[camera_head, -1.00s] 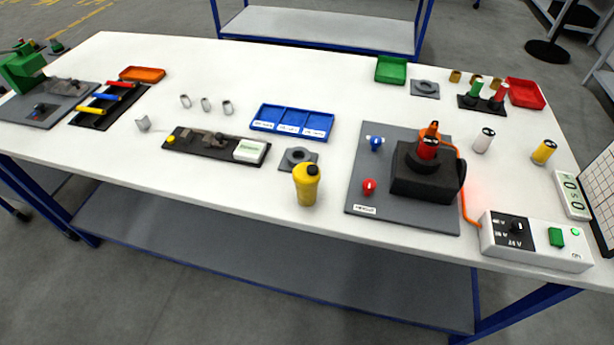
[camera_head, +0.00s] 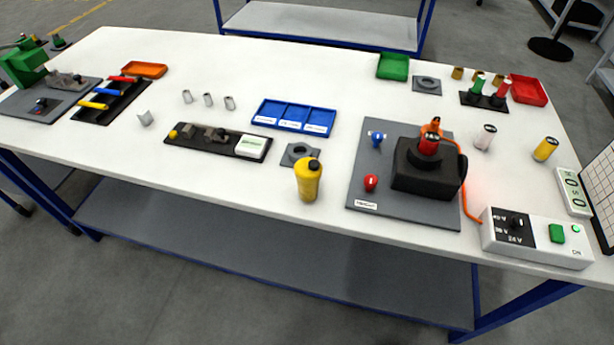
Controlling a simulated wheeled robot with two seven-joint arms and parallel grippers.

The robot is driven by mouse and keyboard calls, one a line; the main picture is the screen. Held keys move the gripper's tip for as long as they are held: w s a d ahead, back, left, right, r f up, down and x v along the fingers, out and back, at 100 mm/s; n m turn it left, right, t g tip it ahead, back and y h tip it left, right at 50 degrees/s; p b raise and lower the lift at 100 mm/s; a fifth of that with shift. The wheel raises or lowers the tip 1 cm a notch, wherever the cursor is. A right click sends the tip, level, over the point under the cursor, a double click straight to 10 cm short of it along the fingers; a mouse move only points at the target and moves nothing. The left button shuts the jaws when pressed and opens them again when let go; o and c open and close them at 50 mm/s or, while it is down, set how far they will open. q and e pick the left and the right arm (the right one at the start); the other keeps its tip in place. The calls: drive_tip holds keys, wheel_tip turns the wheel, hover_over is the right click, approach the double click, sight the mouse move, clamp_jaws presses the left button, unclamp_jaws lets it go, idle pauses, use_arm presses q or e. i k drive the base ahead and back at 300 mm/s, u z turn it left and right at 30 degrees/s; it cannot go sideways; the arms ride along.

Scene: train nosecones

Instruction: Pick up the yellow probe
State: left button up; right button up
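A yellow rod (camera_head: 94,105), which looks like the yellow probe, lies on a black tray (camera_head: 84,117) at the left of the white table. It is the nearest of three rods there. A blue rod (camera_head: 107,92) lies just behind it and a red rod (camera_head: 123,79) lies at the far end of the tray. Neither of my grippers is in view.
A grey plate with a green device (camera_head: 24,64) stands left of the tray, and an orange tray (camera_head: 145,69) lies behind it. A small metal bracket (camera_head: 145,119) stands to the right. A yellow bottle (camera_head: 308,182) is near the front edge.

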sight(308, 180)
drive_tip(key=k, duration=1.15)
drive_tip(key=u, duration=0.8)
drive_tip(key=i, duration=1.15)
drive_tip(key=z, duration=0.25)
